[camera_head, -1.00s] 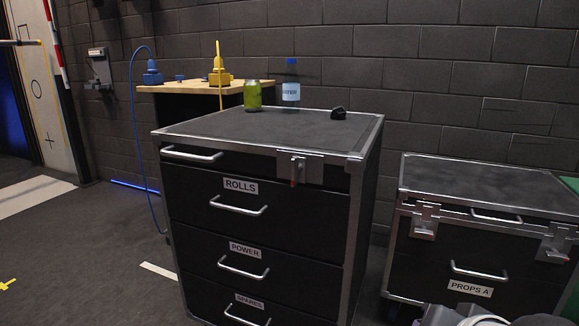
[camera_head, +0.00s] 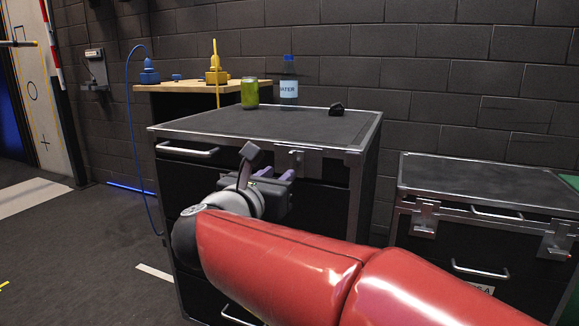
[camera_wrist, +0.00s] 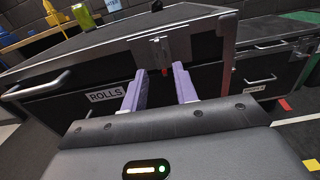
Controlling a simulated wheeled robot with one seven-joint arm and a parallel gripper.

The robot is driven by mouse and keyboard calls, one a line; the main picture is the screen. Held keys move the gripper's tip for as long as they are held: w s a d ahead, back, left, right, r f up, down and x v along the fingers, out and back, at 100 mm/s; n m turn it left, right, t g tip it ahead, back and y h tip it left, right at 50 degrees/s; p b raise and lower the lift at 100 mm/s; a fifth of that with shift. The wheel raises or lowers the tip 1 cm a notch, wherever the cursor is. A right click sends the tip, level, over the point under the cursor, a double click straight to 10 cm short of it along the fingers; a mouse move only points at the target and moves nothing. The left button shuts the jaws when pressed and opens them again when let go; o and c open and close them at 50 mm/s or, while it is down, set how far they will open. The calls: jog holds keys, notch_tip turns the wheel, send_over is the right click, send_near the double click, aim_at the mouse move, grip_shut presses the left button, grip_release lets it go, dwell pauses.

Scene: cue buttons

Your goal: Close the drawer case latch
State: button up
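The drawer case (camera_head: 225,122) is a dark cabinet with metal edges, standing in the middle of the head view. Its latch (camera_head: 297,158) is a metal plate at the front top edge, its lower part hidden behind my gripper. In the wrist view the latch (camera_wrist: 157,50) is straight ahead, with a small red-tipped piece hanging at its bottom. My gripper (camera_head: 279,172) is in front of the case just below the latch. In the wrist view its two purple fingers (camera_wrist: 160,76) are apart with nothing between them, pointing at the latch. I cannot tell whether they touch the case.
A green jar (camera_head: 250,93), a water bottle (camera_head: 288,82) and a small black object (camera_head: 336,109) stand on or behind the case top. A lower props case (camera_head: 480,185) stands to the right. Drawer handles (camera_head: 187,151) stick out of the case front.

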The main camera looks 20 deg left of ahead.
aim_at(290, 165)
jog(key=w, duration=0.6)
jog(key=shift+w+d+p, duration=0.3)
jog(key=shift+p, duration=0.1)
grip_shut()
